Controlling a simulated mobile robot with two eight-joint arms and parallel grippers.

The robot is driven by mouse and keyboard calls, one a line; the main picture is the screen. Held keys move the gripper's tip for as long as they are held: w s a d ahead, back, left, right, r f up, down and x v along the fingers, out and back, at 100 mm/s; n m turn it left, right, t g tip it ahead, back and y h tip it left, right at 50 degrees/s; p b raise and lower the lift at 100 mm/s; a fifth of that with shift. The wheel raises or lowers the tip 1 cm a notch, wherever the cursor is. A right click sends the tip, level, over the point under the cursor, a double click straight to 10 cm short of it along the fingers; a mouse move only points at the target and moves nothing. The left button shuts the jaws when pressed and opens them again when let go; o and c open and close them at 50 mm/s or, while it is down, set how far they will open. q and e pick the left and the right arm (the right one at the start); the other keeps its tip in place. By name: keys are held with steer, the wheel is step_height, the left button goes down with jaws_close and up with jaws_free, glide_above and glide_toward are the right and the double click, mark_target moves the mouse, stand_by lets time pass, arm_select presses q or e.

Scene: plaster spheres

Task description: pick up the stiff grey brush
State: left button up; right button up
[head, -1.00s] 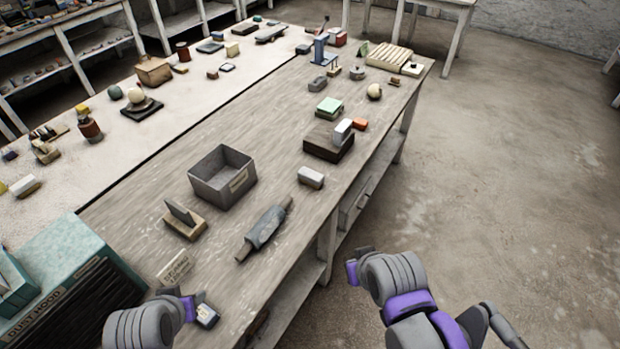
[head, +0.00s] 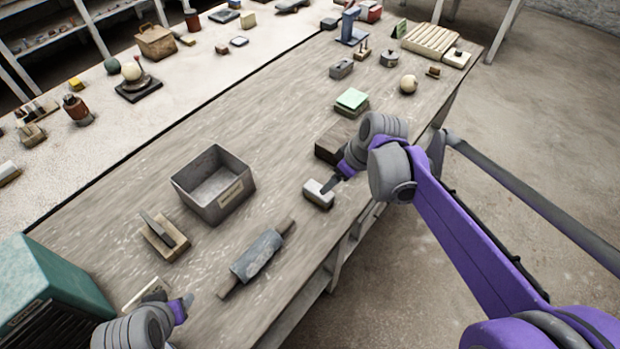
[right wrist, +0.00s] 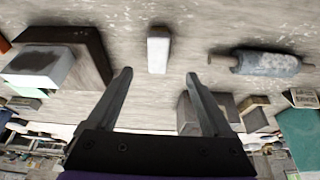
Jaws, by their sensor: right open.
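A small block with a pale top and grey sides (head: 319,193), which looks like the stiff grey brush, lies on the near side of the wooden bench. In the right wrist view this block (right wrist: 158,52) lies beyond the fingertips, lined up between them. My right gripper (head: 328,187) is open and empty, pointing down over the block; in its wrist view the two fingers (right wrist: 157,75) stand wide apart. Whether a finger touches the block I cannot tell. My left gripper (head: 185,303) is low at the left, near the bench's front end; its jaws are unclear.
A grey roller (head: 257,255) lies left of the block, and an open grey box (head: 213,185) stands behind it. A dark board (head: 332,141) is close by, partly hidden by my right arm; in the wrist view it bears another pale-and-grey block (right wrist: 38,66). Bare bench lies between.

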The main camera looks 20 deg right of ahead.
steer(key=shift+w+d+f, duration=0.1)
steer(key=shift+w+f, duration=0.1)
steer(key=shift+w, duration=0.25)
steer(key=shift+w+d+f, duration=0.1)
steer(key=shift+w+f, duration=0.1)
steer(key=shift+w, duration=0.2)
glide_above(327, 194)
step_height(327, 194, down, 4)
steer(key=shift+f+b, duration=0.1)
steer(key=shift+b, duration=0.2)
steer(key=x, duration=0.5)
steer(key=shift+w+a+f, duration=0.1)
steer(key=shift+a+f, duration=0.05)
steer(key=shift+f, duration=0.15)
steer(key=shift+c, duration=0.2)
jaws_close()
